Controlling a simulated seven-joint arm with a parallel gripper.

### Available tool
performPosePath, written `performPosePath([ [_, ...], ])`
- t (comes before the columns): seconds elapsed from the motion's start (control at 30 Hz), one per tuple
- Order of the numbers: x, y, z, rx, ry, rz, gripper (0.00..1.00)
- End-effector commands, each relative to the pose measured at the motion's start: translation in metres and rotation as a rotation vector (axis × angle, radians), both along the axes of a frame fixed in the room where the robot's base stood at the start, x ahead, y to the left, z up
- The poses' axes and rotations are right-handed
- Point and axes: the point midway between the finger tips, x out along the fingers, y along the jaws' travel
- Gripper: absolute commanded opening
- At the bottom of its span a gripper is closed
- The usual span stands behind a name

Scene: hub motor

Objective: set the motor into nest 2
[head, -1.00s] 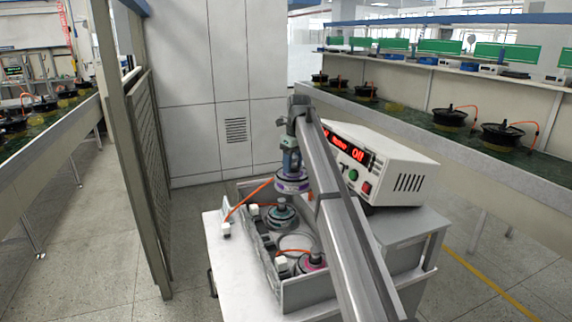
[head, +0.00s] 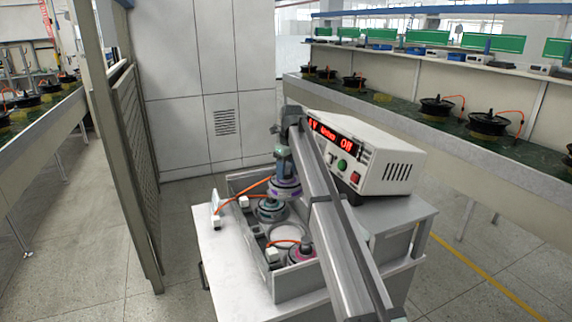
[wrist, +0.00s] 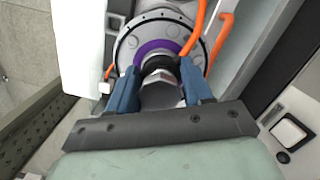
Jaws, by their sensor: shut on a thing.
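My gripper (head: 283,166) is shut on the shaft of a grey motor (head: 286,190) with a purple ring. It holds the motor over the grey box (head: 290,285). In the wrist view the blue fingers of my gripper (wrist: 162,88) stand either side of the shaft of this motor (wrist: 133,45). An orange cable runs from it. A second motor (head: 269,211) sits in the box at the back. A third motor (head: 299,254), with a pink ring, sits at the front. Between them a round nest (head: 287,235) looks empty. The nest numbers cannot be read.
The box stands on a white bench (head: 232,275). Orange cables (head: 250,188) cross its left side near small white connectors (head: 244,202). A white instrument with a red display (head: 365,155) stands behind my arm. A mesh partition (head: 130,165) rises at left.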

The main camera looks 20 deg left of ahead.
Motion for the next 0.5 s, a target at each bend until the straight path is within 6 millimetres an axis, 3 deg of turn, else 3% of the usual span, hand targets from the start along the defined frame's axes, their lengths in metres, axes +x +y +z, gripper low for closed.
performPosePath([
  [0.5, 0.0, 0.0, -0.039, 0.001, -0.001, 0.0, 0.01],
])
